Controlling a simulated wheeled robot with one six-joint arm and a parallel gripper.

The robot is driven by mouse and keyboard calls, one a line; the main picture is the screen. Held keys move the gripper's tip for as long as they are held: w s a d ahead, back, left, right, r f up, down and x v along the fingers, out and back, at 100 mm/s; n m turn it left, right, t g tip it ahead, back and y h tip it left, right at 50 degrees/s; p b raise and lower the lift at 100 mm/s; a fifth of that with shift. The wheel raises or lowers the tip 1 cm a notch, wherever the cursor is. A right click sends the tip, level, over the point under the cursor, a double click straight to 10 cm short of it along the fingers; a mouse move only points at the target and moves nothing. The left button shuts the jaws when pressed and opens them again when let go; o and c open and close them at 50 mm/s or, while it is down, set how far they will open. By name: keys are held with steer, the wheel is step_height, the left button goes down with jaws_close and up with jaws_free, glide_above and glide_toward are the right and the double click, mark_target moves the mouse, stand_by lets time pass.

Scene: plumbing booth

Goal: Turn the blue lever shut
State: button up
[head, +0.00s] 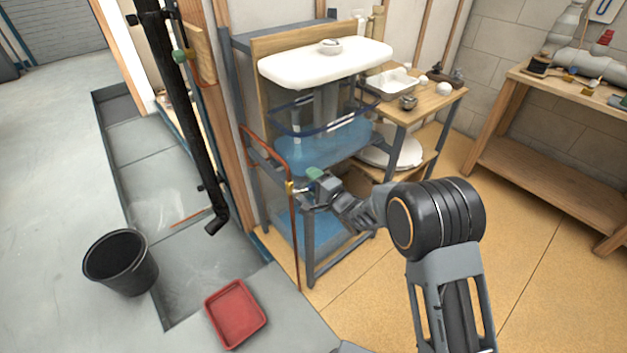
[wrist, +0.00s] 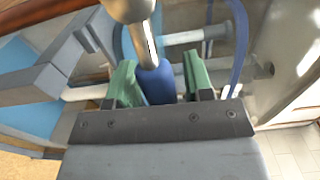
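The blue lever (wrist: 157,84) shows in the wrist view as a blue sleeve on a metal stem (wrist: 149,40). It lies between the two green-padded fingers of my gripper (wrist: 158,84). The fingers are apart, one on each side, with a narrow gap to the right finger; I cannot tell whether the left finger touches it. In the head view my gripper (head: 314,186) is beside a brass valve (head: 290,187) on a thin copper pipe (head: 293,230). The blue lever itself cannot be made out there, hidden by or lost against the gripper.
A grey-framed stand with a white basin (head: 325,62) rises behind the gripper, with blue translucent tubs below. A wooden side table (head: 440,102) is to its right. A black bucket (head: 120,262) and a red tray (head: 236,314) are on the floor at left. The tan floor at right is clear.

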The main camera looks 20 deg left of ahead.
steer(key=shift+o, duration=0.2)
steer(key=p+v, duration=0.1)
steer(key=v, duration=1.3)
steer(key=shift+a, duration=0.1)
